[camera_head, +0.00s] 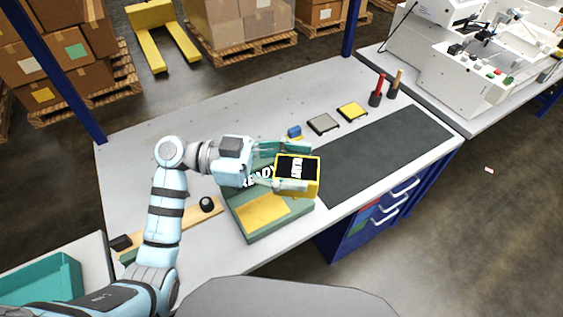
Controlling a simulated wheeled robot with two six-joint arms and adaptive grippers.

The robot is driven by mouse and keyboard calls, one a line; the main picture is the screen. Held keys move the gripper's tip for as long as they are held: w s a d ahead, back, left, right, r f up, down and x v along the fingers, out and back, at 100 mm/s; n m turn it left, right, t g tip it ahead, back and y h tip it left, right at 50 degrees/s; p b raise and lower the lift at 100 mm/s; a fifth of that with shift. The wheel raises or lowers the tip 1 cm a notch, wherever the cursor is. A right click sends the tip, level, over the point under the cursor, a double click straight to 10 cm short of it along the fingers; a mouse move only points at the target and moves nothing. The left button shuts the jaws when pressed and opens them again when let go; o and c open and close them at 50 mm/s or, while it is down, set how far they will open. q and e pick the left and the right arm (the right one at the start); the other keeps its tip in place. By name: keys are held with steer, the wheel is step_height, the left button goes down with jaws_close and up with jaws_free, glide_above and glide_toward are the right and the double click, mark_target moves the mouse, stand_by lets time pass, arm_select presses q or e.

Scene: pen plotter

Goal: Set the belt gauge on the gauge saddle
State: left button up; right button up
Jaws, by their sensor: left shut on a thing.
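My left gripper (288,168) is shut on a yellow block-shaped thing with a black face and white lettering, which looks like the belt gauge (312,188). It holds the gauge over the back right part of a green base (243,226), whose white lettering seems to read READY. A yellow panel (263,212) lies on the front of the base. The gripper and gauge cover part of the base, and I cannot tell whether the gauge touches it. I cannot make out for sure which part is the gauge saddle. My right gripper is not in view.
A dark mat (385,150) covers the bench right of the base. Two small plates, grey (322,124) and yellow (352,111), lie behind it. Red (377,92) and tan (396,84) handles stand at the back. A wooden board (180,222) lies left of the base. The back left bench is clear.

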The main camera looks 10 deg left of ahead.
arm_select(q)
steer(key=a+m+g, duration=0.1)
steer(key=g, duration=0.1)
steer(key=a+m+g+y, duration=0.1)
steer(key=m+g, duration=0.2)
steer(key=g, duration=0.2)
steer(key=shift+s+a+m+y, duration=0.3)
steer(key=shift+s+a, duration=0.1)
steer(key=w+r+n+t, duration=0.1)
steer(key=r, duration=0.1)
steer(key=w+d+r+n+t+h, duration=0.1)
steer(key=w+r+t, duration=0.1)
steer(key=shift+w+d, duration=0.15)
steer(key=shift+w, duration=0.15)
steer(key=w+a+r+n+t+y, duration=0.1)
steer(key=w+a+r+n+t, duration=0.4)
steer(key=a+r+n+t, duration=0.5)
steer(key=s+a+f+t+y, duration=0.3)
steer(key=a+f+t, duration=0.2)
steer(key=f+t, duration=0.1)
steer(key=s+f+g+h, duration=0.1)
steer(key=s+f, duration=0.6)
steer(key=f, duration=0.2)
steer(key=shift+s+d+f, duration=0.25)
steer(key=shift+s+f, duration=0.05)
steer(key=shift+s, duration=0.05)
